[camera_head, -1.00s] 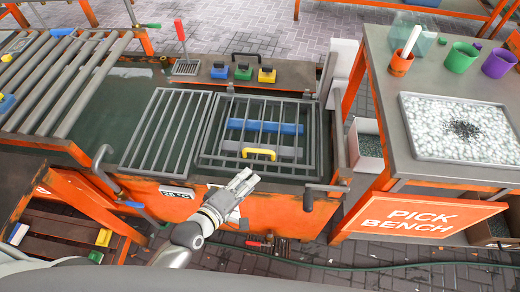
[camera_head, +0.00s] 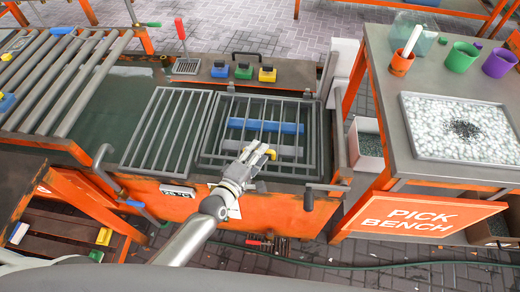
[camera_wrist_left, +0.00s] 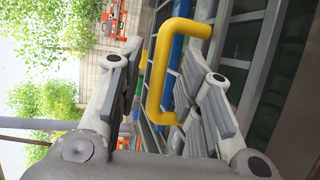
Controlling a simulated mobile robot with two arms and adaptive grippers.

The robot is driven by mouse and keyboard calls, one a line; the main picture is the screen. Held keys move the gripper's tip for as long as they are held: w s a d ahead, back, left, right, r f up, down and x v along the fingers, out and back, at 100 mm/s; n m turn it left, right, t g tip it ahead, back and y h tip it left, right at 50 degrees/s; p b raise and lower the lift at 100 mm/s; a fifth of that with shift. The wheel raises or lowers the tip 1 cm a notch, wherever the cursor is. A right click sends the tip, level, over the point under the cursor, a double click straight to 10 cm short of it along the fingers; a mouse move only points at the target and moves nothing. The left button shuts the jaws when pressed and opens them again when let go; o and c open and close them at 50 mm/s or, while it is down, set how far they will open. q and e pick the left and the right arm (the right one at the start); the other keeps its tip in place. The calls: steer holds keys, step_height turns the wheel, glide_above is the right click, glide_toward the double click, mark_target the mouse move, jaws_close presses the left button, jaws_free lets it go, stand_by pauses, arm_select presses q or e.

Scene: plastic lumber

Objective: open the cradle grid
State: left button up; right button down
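The cradle grid (camera_head: 268,97) is a grey barred lid lying flat over the right half of the tank, with blue and grey bars under it. Its yellow handle (camera_head: 271,153) is at the front edge, partly hidden by my left gripper (camera_head: 258,156). In the left wrist view the yellow handle (camera_wrist_left: 156,75) stands between the two spread fingers of the left gripper (camera_wrist_left: 165,80), with visible space beside it. The left gripper is open and holds nothing. My right gripper is not in view.
A second barred grid (camera_head: 168,130) lies to the left, with rollers (camera_head: 65,85) beyond it. A lever handle (camera_head: 103,155) rises at the tank's front left. The pick bench (camera_head: 385,115) with a tray of pale pellets (camera_head: 430,145) stands at the right.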

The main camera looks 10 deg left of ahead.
arm_select(q)
steer(key=shift+x, duration=0.95)
jaws_close()
